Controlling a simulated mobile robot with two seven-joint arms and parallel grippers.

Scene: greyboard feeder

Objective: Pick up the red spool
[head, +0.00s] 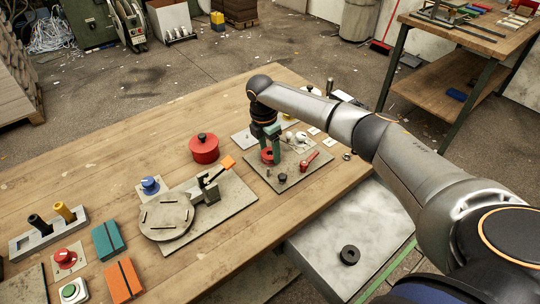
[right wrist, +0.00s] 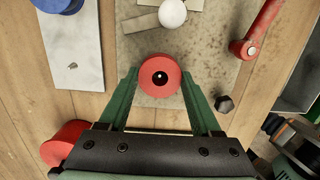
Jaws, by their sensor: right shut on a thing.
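The red spool (head: 266,155) is a short red cylinder with a dark hole in its top. It is between the green fingers of my right gripper (head: 271,157), over a grey plate (head: 262,174) on the wooden table. In the right wrist view the spool (right wrist: 160,68) sits between the two fingertips of the gripper (right wrist: 160,84), which is shut on it. I cannot tell whether the spool's underside touches the plate. My left gripper is not in view.
A red lidded pot (head: 204,150) stands left of the plate. A red lever (head: 309,161), a black knob (head: 282,178) and a white ball (head: 289,136) are close to the gripper. A round turntable (head: 166,216) is nearer the front.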

